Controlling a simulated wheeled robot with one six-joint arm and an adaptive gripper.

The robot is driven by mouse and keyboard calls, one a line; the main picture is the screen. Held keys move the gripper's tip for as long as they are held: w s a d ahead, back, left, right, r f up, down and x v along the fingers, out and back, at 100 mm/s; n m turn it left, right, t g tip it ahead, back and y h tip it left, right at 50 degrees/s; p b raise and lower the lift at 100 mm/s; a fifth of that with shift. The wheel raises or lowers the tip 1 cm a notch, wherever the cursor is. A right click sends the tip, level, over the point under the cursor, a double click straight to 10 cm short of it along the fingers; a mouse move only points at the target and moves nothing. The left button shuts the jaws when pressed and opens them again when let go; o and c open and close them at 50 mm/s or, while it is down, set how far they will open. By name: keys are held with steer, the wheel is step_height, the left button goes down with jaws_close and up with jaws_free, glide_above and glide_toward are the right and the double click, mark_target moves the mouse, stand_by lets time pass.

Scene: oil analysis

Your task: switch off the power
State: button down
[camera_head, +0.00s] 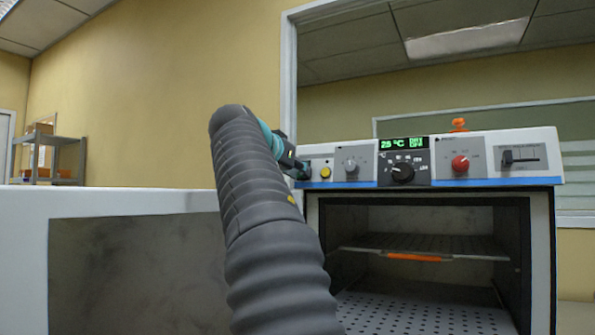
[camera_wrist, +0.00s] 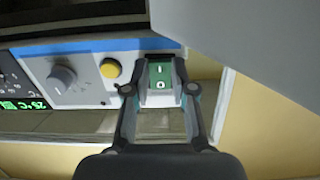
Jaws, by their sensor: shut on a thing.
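The power switch (camera_wrist: 160,76) is a green rocker marked I and O at the end of the oven's control panel (camera_head: 378,182). In the wrist view, which shows the panel upside down, it sits between the fingers of my gripper (camera_wrist: 159,90). The fingers are shut on it, one on each side. In the head view my gripper (camera_head: 300,170) reaches the panel's left end, and my arm and gripper hide the switch. Which side of the rocker is pressed I cannot tell.
Beside the switch are a yellow button (camera_wrist: 110,68) and a grey knob (camera_wrist: 62,77). Further right are a lit green display (camera_head: 403,143), a black knob (camera_head: 402,172), a red knob (camera_head: 460,163) and a slider (camera_head: 520,157). The oven chamber (camera_head: 420,217) below stands open, with a wire rack.

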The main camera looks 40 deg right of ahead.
stand_by(0.4)
steer(key=c, duration=1)
jaws_free()
steer(key=shift+o, duration=0.2)
steer(key=v, duration=1.2)
